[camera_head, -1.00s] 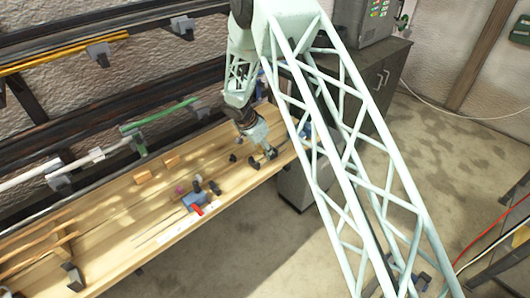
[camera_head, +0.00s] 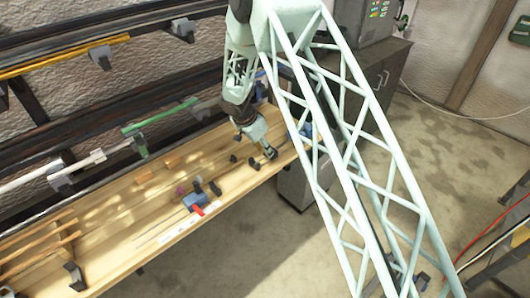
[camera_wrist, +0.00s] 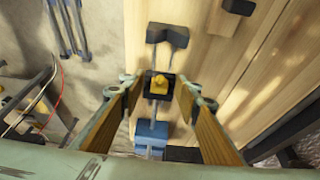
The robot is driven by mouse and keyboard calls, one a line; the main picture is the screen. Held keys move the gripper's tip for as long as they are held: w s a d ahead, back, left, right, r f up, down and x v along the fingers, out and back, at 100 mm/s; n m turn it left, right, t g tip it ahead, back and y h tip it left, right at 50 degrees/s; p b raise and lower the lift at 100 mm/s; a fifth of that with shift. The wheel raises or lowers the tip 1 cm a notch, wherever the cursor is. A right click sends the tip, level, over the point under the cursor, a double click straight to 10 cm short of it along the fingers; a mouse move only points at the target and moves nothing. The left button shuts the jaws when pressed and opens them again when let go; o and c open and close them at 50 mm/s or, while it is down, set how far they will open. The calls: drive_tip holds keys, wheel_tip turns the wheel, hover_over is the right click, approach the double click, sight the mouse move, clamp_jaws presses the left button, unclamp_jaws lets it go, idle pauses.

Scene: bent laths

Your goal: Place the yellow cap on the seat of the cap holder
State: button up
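The yellow cap (camera_wrist: 158,84) shows near the middle of the wrist view, on a small black square block. This block sits in line with a rod, between a dark grey crosspiece (camera_wrist: 167,36) and a blue block (camera_wrist: 151,134). I cannot tell whether the black block is the holder's seat. My gripper (camera_wrist: 157,91) is open, with its brown-faced fingers on the left and right of the cap and gaps on both sides. In the head view my gripper (camera_head: 262,146) is low over the right end of the wooden bench, and the cap cannot be made out.
The bench (camera_head: 120,232) carries a blue clamp-like piece (camera_head: 193,201) with a red part, small dark pieces and orange blocks (camera_head: 143,175). Racks with bars run along the wall behind. A grey cabinet (camera_head: 375,85) stands past the bench's right end.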

drive_tip(key=b+v, duration=0.1)
drive_tip(key=v, duration=0.9)
drive_tip(key=shift+b, duration=0.4)
drive_tip(key=shift+a+r, duration=0.1)
drive_tip(key=shift+r, duration=0.05)
idle(0.5)
